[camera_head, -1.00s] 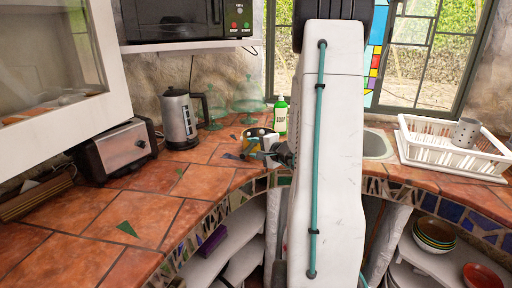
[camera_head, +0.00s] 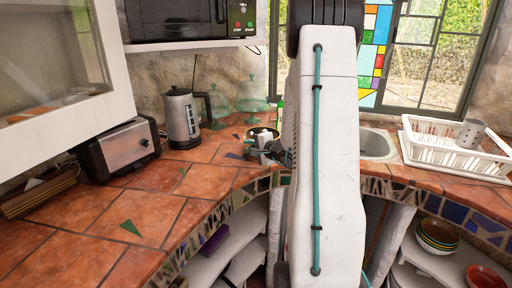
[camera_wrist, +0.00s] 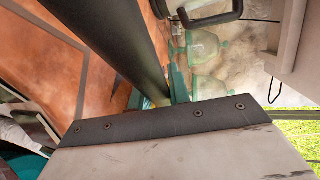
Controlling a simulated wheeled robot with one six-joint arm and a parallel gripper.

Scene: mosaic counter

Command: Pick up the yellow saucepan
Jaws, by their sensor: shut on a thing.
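The yellow saucepan (camera_head: 262,132) shows small in the head view, at the back of the counter left of my arm, its inside dark. My gripper (camera_head: 262,152) is at its near side, partly hidden by my arm. In the wrist view, the teal fingers of my gripper (camera_wrist: 157,94) are on either side of a small yellow part, at the end of a long dark bar that looks like the pan's handle. The gripper is shut on the saucepan. I cannot tell whether the pan is clear of the counter.
A kettle (camera_head: 181,118) and a toaster (camera_head: 122,150) stand to the left. Green glass jars (camera_head: 252,108) are behind the pan. A green bottle (camera_head: 279,115) is mostly hidden by my arm. A sink (camera_head: 377,145) and white dish rack (camera_head: 450,155) lie right. The left front counter is clear.

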